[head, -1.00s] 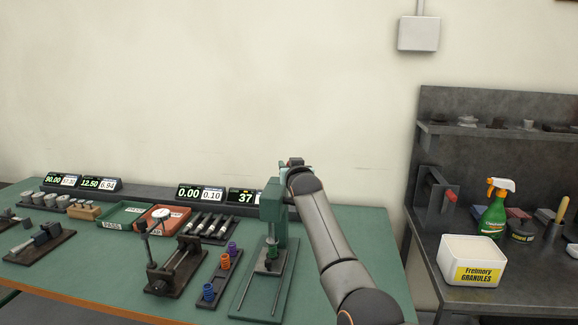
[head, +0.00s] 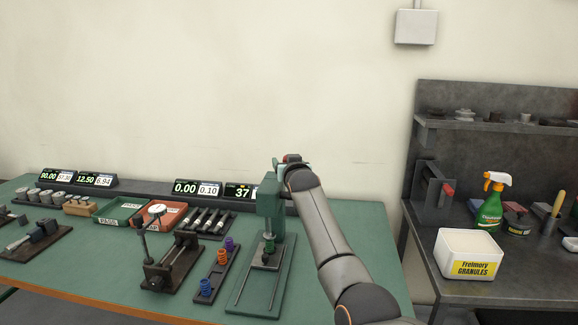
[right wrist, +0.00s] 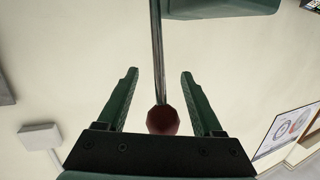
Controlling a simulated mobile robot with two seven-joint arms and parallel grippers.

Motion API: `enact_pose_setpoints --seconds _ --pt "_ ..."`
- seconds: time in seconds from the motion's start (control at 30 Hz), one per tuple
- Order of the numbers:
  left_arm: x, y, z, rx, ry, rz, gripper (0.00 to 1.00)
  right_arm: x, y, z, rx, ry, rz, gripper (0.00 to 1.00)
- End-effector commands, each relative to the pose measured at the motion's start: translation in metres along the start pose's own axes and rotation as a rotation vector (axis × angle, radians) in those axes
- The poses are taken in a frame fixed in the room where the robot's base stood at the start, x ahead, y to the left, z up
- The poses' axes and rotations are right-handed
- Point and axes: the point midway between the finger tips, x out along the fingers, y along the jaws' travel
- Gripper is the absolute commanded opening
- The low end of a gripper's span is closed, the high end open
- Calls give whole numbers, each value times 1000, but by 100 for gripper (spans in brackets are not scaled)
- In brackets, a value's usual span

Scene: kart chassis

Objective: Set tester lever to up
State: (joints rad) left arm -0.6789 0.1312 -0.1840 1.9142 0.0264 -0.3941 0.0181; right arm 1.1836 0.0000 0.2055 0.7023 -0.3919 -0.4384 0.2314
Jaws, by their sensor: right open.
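The rod runs up from the knob toward a green block (right wrist: 215,8). My right gripper (right wrist: 159,73) is open, with the rod and knob between its two fingers and a visible gap on both sides. In the head view, my right arm reaches the tester's top and partly hides the lever. My left gripper is not in view.
A spring rack (head: 216,272), a dark clamp fixture (head: 172,265), a green tray (head: 121,209) and displays (head: 198,188) are left of the tester. A grey shelf unit with a white granules box (head: 467,254) stands at right.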

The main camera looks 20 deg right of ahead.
Motion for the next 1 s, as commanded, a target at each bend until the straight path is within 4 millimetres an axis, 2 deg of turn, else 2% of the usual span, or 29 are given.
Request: enact_pose_setpoints --seconds 0.23,0.47,1.0 --pt "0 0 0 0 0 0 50 -9 -1 0 -1 2 1 68" --pt "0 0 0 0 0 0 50 -29 -1 0 0 2 -2 68" --pt "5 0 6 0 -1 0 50 -91 -1 1 0 1 -1 68"
